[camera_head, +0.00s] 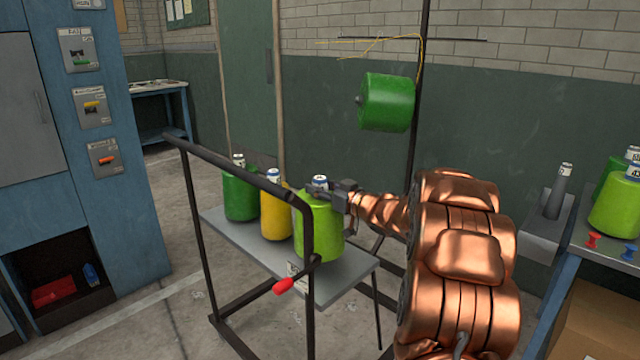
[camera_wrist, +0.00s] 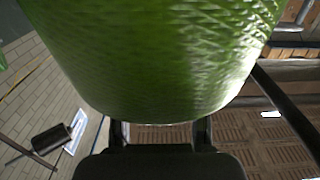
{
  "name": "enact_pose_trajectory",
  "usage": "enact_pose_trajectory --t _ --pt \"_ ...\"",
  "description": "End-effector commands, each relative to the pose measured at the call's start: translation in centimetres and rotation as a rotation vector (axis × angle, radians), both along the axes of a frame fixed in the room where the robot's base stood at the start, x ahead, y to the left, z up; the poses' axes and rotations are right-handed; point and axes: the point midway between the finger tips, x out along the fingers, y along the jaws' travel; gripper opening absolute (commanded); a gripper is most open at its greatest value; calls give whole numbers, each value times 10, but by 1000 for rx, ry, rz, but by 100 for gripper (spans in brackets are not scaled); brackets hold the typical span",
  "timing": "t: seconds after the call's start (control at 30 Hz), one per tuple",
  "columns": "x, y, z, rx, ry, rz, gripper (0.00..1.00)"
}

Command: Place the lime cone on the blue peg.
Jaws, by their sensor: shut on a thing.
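The lime cone (camera_head: 318,232) is at the front right end of a row of cones at the grey shelf (camera_head: 345,270). My gripper (camera_head: 326,196) is at its top and shut on it. I cannot tell whether its base touches the shelf. In the wrist view the cone's green side (camera_wrist: 160,55) fills the upper middle, with my gripper's fingers (camera_wrist: 160,130) just below it. No blue peg is clearly seen under the cones. A small blue peg-like piece (camera_head: 629,251) lies on the right bench; I cannot tell if it is the task's peg.
A dark green cone (camera_head: 240,197) and a yellow cone (camera_head: 275,213) stand left of it. Another lime cone (camera_head: 615,210) stands on the right bench.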

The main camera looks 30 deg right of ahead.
Motion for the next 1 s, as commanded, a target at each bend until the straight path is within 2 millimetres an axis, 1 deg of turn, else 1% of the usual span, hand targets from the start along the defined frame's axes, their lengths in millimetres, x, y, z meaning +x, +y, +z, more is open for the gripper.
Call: enact_pose_trajectory --t 0.07,0.3,0.37,0.77,0.8,1.0 --pt "0 0 -1 1 -6 0 0" --pt "0 -1 -28 3 -4 -1 0" --pt "0 -1 -32 2 -5 -2 0" --pt "0 -1 -35 0 -6 -2 0" --pt "0 0 -36 -1 -3 0 45" --pt "0 0 -37 -1 -2 0 66"
